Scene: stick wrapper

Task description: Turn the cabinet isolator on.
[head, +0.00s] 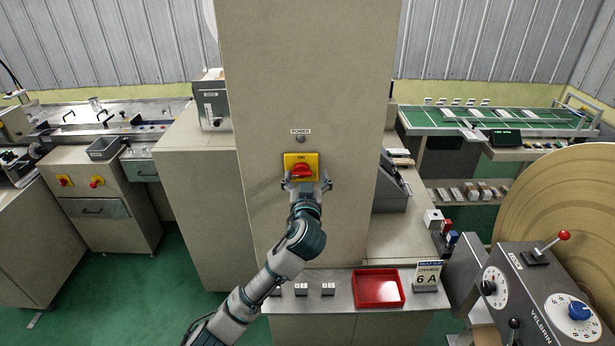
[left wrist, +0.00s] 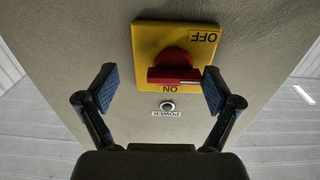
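The cabinet isolator is a yellow plate (head: 313,160) with a red rotary handle (head: 302,171) on the front of a tall beige cabinet (head: 300,80). ON is at the plate's top and OFF shows at its opposite end in the left wrist view, which is upside down. There the handle (left wrist: 174,68) lies crosswise on the plate (left wrist: 150,38). My left gripper (head: 306,184) is in front of the plate's lower part, fingers spread. In the left wrist view the gripper (left wrist: 159,88) is open and empty; its right fingertip overlaps the handle's end. Contact cannot be told.
A POWER lamp (head: 300,139) sits above the plate and looks unlit. Below is a metal ledge (head: 340,285) with a red tray (head: 379,288) and a "CHANGE 6 A" sign (head: 427,275). A grey control box (head: 545,300) stands at the right.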

